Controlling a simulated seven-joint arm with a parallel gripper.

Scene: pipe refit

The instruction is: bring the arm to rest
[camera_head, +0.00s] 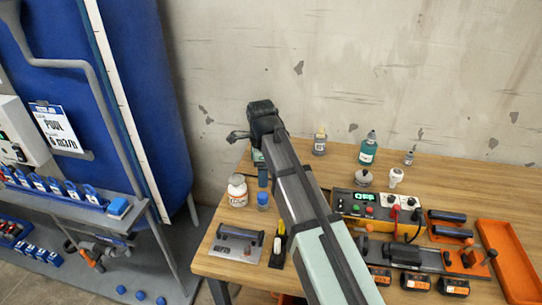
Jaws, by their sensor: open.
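My arm reaches up from the bottom edge over the wooden workbench (335,165). Its dark wrist is at the far end, in front of the concrete wall. My gripper (238,136) shows small and dark at the left of the wrist. It is open, with nothing seen between the fingers. It appears above the bench's left part, clear of the items there. The arm hides part of the bench behind it.
A white jar (237,191), a blue-capped bottle (263,200) and a metal plate with a bar (237,244) are left of the arm. A control box (378,214) and an orange tray (510,262) are right. A blue tank (150,100) stands left.

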